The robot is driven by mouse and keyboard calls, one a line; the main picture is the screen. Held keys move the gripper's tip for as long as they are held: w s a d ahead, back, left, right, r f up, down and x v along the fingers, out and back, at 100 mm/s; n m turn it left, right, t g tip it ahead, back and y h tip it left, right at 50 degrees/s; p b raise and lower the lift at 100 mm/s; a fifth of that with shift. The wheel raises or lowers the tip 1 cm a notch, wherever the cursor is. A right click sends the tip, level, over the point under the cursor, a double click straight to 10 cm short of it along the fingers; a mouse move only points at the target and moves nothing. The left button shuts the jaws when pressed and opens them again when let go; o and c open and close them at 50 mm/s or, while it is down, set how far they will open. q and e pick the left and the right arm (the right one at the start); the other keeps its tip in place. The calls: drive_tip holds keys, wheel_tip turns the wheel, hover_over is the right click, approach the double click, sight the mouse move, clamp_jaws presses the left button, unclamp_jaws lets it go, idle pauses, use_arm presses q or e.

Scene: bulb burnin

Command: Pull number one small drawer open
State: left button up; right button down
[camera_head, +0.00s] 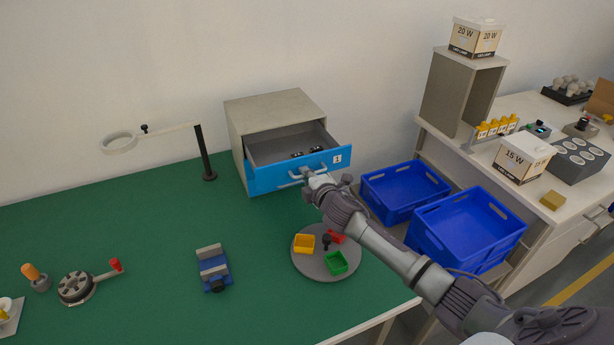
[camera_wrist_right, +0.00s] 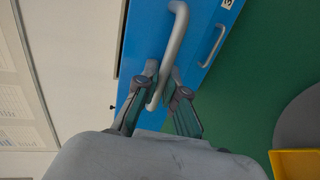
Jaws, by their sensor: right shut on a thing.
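The small drawer (camera_head: 262,176) has a blue front with a label reading 1 and stands pulled out of its grey cabinet (camera_head: 268,108). Dark small items lie inside it. My right gripper (camera_head: 315,181) is at the drawer's handle (camera_head: 290,181). In the right wrist view the gripper (camera_wrist_right: 163,94) has its fingers closed around the grey bar handle (camera_wrist_right: 176,45) on the blue front (camera_wrist_right: 147,42). A second, smaller handle-like part shows beside it. My left gripper is in neither view.
A grey round tray (camera_head: 310,268) with yellow, green and red bins is just in front of the drawer. A blue vise (camera_head: 213,267) and a magnifier stand (camera_head: 205,155) are to the left. Blue crates (camera_head: 466,228) stand at the right. The green tabletop between is clear.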

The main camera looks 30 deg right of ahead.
drive_tip(key=c, duration=1.5)
unclamp_jaws()
drive_tip(key=shift+s, duration=0.15)
drive_tip(key=v, duration=1.2)
